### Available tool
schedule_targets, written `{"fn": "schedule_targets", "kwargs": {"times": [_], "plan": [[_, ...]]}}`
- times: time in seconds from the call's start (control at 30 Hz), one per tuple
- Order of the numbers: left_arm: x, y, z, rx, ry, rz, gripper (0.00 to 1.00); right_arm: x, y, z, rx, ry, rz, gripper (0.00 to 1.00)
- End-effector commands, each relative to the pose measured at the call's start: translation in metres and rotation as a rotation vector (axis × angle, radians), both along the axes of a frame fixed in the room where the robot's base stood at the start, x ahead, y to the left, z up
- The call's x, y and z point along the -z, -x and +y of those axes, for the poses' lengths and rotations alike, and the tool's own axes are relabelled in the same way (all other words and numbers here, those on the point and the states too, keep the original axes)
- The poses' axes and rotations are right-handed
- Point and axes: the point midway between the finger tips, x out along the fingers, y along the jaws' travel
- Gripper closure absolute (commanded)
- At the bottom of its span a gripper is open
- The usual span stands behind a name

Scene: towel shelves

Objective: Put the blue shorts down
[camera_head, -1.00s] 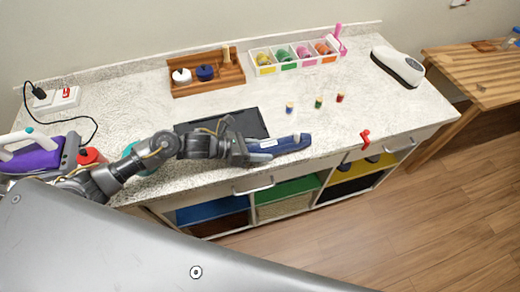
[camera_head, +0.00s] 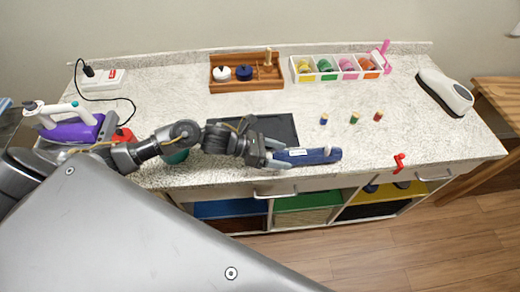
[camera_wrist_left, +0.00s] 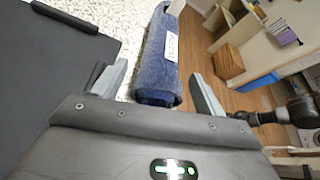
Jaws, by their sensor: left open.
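The blue shorts (camera_head: 316,156) lie as a folded, rolled bundle on the white speckled counter (camera_head: 420,140), near its front edge. A white label shows on them. They also show in the left wrist view (camera_wrist_left: 156,70), running away from the gripper. My left gripper (camera_head: 274,153) is open at the left end of the shorts. In the left wrist view its two fingers (camera_wrist_left: 162,88) stand apart, one on each side of the near end of the shorts, with gaps visible. My right gripper is not in either view.
A black flat mat (camera_head: 270,128) lies behind my left gripper. A purple iron (camera_head: 72,128) stands at the left. Small spools (camera_head: 354,118) and a red clamp (camera_head: 399,162) are to the right. A wooden tray (camera_head: 240,84) and a white bin row (camera_head: 335,70) stand at the back.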

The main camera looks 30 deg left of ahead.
Motion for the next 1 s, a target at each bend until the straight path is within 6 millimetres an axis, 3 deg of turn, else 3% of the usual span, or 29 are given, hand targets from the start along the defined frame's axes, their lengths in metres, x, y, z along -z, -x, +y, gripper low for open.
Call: {"fn": "schedule_targets", "kwargs": {"times": [0.2, 0.4, 1.0], "plan": [[-0.013, 0.021, 0.042, 0.0, -0.005, -0.001, 0.27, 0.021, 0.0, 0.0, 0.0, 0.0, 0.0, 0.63], [-0.026, 0.033, 0.066, 0.001, -0.001, 0.0, 0.27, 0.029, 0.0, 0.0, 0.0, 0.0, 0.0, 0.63], [-0.033, 0.037, 0.074, 0.002, 0.002, 0.0, 0.27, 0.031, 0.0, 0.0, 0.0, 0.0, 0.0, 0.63]]}}
